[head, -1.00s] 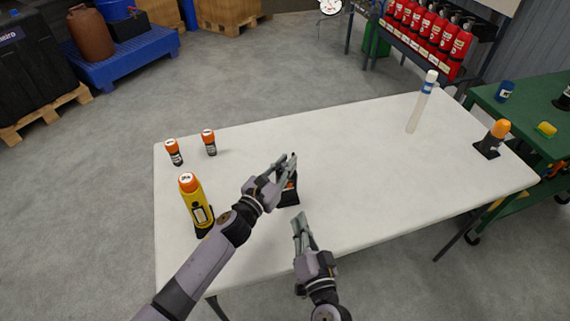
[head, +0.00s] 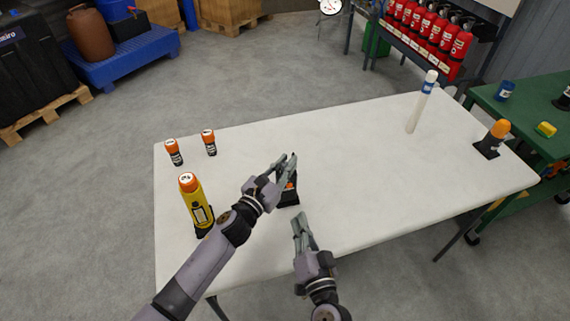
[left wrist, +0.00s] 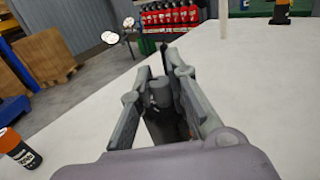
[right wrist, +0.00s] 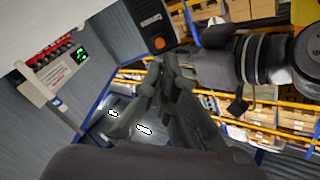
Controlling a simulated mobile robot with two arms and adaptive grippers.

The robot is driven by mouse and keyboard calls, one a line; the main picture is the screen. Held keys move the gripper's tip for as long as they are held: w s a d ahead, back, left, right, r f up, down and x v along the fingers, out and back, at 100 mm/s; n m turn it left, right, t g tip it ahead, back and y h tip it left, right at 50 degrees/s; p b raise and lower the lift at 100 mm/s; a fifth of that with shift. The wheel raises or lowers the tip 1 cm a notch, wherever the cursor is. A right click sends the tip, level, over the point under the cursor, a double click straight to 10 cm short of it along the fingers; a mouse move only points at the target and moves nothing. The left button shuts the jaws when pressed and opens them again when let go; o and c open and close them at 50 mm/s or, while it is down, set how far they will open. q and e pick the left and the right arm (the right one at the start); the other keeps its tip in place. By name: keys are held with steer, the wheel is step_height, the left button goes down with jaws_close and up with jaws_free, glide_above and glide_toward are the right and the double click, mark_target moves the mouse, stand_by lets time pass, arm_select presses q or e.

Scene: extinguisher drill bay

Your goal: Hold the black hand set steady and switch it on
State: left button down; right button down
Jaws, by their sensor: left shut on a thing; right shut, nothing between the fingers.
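The black hand set (head: 289,197) stands on the white table, dark with an orange patch. My left gripper (head: 286,165) is shut on its upper part and hides much of it. In the left wrist view its dark body (left wrist: 163,122) and a grey top show between the fingers. My right gripper (head: 300,220) is shut and empty, apart from the hand set, on its near side by the table's front edge. In the right wrist view the hand set (right wrist: 143,18) shows beyond the fingers, with orange and white markings. No switch can be made out.
The table's middle right is clear.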

mark_target(289, 186)
steer(key=w+a+m+g+y, duration=0.2)
steer(key=w+m+g+y, duration=0.4)
steer(key=g, duration=0.3)
steer(key=shift+w+r+g, duration=0.35)
steer(key=shift+w+g, duration=0.05)
steer(key=shift+w, duration=0.4)
stand_by(0.5)
steer(key=shift+w+a, duration=0.15)
stand_by(1.2)
